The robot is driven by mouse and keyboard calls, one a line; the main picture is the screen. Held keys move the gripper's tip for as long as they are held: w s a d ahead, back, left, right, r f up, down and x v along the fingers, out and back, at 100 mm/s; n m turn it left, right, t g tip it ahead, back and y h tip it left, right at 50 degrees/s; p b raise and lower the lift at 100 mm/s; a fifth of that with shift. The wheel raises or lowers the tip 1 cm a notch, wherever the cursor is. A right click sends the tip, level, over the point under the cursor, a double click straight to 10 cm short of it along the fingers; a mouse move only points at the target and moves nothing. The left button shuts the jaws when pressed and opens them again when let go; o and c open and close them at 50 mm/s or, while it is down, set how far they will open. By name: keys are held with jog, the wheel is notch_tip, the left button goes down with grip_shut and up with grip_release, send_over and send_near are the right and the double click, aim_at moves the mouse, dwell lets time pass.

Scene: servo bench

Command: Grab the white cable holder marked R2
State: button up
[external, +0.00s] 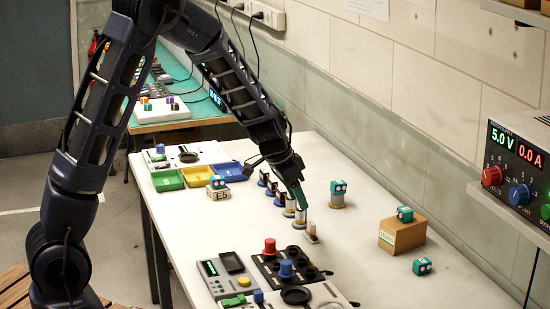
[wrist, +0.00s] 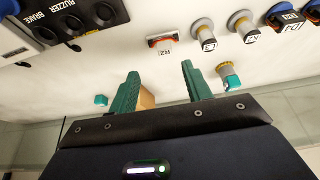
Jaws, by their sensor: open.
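The white cable holder marked R2 (wrist: 160,49) stands on the white table, its label facing the wrist camera and an orange-red part along its top. In the external view the small white holder (external: 312,236) is just below and right of my gripper (external: 303,204). My gripper is open and empty. In the wrist view its two teal fingers (wrist: 160,70) are apart, and the R2 holder lies beyond the fingertips, roughly between them in the picture. No contact with it shows.
A row of labelled round-based holders (wrist: 204,35) stands close beside R2. A black panel with knobs (external: 292,266) lies in front. A cardboard box (external: 402,234) with a teal servo is to the right. Coloured trays (external: 198,177) stand left. The table between R2 and the box is clear.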

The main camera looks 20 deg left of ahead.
aim_at(309, 224)
jog(key=x, duration=0.5)
jog(key=shift+f, duration=0.2)
jog(key=shift+w+x, duration=0.2)
jog(key=shift+x, duration=1.1)
jog(key=shift+w+x, duration=0.15)
jog(key=shift+x, duration=1.2)
jog(key=shift+a, duration=0.2)
jog(key=shift+c, duration=0.4)
grip_shut()
